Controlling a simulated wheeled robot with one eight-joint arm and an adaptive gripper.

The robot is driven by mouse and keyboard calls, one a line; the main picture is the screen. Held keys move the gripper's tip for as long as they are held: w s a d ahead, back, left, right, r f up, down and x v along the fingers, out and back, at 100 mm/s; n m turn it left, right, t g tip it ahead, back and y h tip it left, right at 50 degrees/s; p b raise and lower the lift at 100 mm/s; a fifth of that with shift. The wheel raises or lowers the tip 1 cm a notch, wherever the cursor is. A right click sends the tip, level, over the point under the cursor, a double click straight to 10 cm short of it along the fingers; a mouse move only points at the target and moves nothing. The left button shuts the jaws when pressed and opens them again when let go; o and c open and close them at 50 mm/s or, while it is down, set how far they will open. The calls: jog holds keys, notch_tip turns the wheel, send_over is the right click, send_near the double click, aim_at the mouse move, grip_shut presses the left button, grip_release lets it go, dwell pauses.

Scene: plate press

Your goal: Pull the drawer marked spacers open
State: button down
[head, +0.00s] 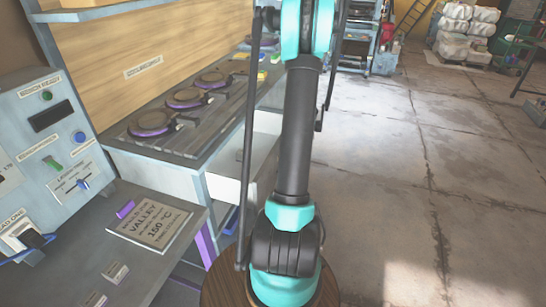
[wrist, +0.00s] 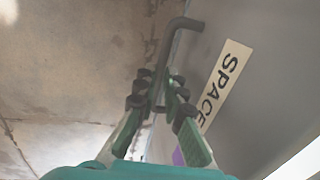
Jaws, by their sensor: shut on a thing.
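In the wrist view, a grey drawer front (wrist: 265,75) fills the right side. It carries a pale label (wrist: 226,78) reading "SPACE", with the rest hidden by a finger. A dark bent bar handle (wrist: 180,24) stands out from the front. My gripper (wrist: 158,98) is shut on this handle, one finger on each side of the bar. In the head view my arm stands in front of the bench (head: 170,178), and my gripper and the handle are hidden. A pale drawer-like part shows beside the arm, partly covered; how far it stands out I cannot tell.
Several round plates with dark handles (head: 185,97) lie on the bench top. A control box (head: 50,130) with switches stands at the left. A printed sign (head: 150,226) lies on the nearer table. The concrete floor (head: 400,170) to the right is clear.

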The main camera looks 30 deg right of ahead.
jog(key=s+d, duration=0.5)
jog(key=shift+s+d, duration=0.3)
jog(key=c, duration=1.9)
grip_release()
jog(key=r, duration=0.4)
jog(key=s+d+r, duration=0.1)
jog(key=r, duration=0.7)
jog(key=shift+s+d, duration=0.3)
jog(key=shift+f, duration=0.1)
jog(key=shift+s, duration=0.1)
